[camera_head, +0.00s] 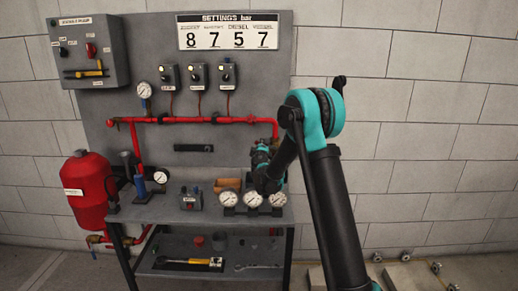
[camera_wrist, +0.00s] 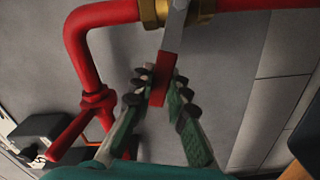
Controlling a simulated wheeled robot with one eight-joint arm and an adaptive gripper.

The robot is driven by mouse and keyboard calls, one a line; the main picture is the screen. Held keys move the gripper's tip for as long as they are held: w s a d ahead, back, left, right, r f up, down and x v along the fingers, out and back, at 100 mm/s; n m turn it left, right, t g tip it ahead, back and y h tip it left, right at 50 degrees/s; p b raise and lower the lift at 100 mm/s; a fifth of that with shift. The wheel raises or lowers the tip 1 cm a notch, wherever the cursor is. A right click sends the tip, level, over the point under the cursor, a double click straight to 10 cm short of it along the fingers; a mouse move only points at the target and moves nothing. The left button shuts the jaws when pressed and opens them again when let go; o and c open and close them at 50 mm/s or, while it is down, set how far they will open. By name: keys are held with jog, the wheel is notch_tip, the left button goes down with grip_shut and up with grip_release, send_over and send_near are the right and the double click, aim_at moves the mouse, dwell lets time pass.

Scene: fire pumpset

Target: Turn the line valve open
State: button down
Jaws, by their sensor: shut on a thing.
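The line valve shows in the wrist view as a brass body (camera_wrist: 152,12) on a red pipe. Its flat metal lever (camera_wrist: 174,28) runs down from the body, roughly across the pipe and slightly slanted. The lever ends in a red grip (camera_wrist: 163,72). My gripper (camera_wrist: 158,88) is shut on this red grip, with one finger on each side. In the head view my gripper is at the right of the panel, below the red pipe (camera_head: 185,120). There my arm hides the valve and lever, so the grasp cannot be seen from that side.
The bench (camera_head: 165,212) stands below the panel. Three round gauges (camera_head: 229,199) and a wooden box (camera_head: 229,184) sit close to my arm. The floor and wall at the right are mostly clear.

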aim_at(275, 132)
jog(key=r+m, duration=0.1)
jog(key=d+m, duration=0.1)
jog(key=m, duration=0.1)
jog(key=r+m, duration=0.1)
jog(key=shift+d+r+m, duration=0.25)
jog(key=shift+r+m, duration=0.05)
jog(key=shift+r, duration=0.05)
jog(key=d+r+m, duration=0.1)
jog(key=m, duration=0.1)
jog(key=d+m, duration=0.1)
jog(key=m, duration=0.1)
jog(key=shift+d+r+m, duration=0.2)
jog(key=shift+r+m, duration=0.1)
jog(key=shift+r, duration=0.1)
jog(key=shift+d+r+m, duration=0.15)
jog(key=shift+d+m, duration=0.65)
jog(key=shift+m, duration=0.45)
jog(key=shift+d+r+m, duration=0.15)
jog(key=shift+d+m, duration=0.6)
jog(key=shift+m, duration=0.5)
jog(key=c, duration=1.5)
grip_release()
jog(key=shift+o, duration=0.2)
jog(key=shift+s, duration=0.1)
